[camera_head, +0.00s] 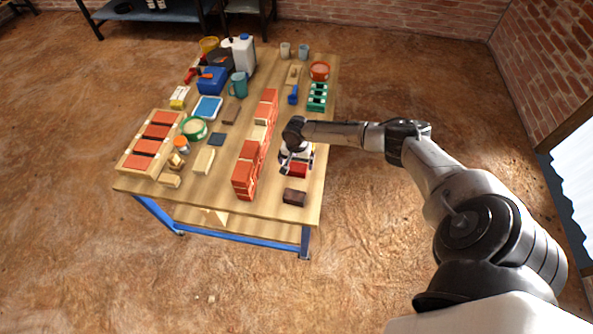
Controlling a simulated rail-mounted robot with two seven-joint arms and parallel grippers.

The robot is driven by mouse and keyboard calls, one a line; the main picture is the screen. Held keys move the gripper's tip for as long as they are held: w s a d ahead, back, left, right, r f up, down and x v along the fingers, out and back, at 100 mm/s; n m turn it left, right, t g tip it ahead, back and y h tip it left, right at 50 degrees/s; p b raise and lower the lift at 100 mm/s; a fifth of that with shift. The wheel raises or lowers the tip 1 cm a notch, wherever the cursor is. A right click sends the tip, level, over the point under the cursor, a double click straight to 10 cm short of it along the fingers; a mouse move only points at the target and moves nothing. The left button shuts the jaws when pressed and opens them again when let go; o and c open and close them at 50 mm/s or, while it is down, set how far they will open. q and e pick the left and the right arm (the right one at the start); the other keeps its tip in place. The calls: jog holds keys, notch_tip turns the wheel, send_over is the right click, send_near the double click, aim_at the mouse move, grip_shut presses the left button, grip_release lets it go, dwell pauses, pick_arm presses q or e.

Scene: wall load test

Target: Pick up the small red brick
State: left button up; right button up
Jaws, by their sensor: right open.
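A small red brick (298,170) lies on the wooden table right of the brick wall, near the front right. My right gripper (296,164) is directly above it, pointing down. Its jaws are open, and they partly hide the brick. I cannot tell whether the fingers touch it. My left gripper is not in view.
A low red brick wall (247,170) runs along the table just left of my right gripper. A dark brown brick (295,197) lies in front. A wooden tray of red bricks (127,160) is at the left. Bottles, cups and tools crowd the back.

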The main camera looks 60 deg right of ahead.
aim_at(297, 166)
notch_tip(297, 166, down, 4)
jog(key=shift+f+b, duration=0.1)
jog(key=shift+b, duration=0.85)
jog(key=shift+d, duration=0.1)
jog(key=shift+c, duration=0.4)
jog(key=c, duration=0.8)
jog(key=shift+r, duration=0.2)
notch_tip(297, 166, up, 4)
jog(key=shift+f+p, duration=0.1)
jog(key=shift+p, duration=1.1)
jog(key=s+r+p, duration=0.1)
jog(key=s+r, duration=0.1)
jog(key=s, duration=0.2)
jog(key=s+r+p, duration=0.2)
jog(key=s, duration=0.1)
jog(key=s+r+p, duration=0.2)
jog(key=s+r, duration=0.1)
jog(key=s, duration=0.1)
jog(key=shift+s+d, duration=0.3)
jog(key=shift+d, duration=0.1)
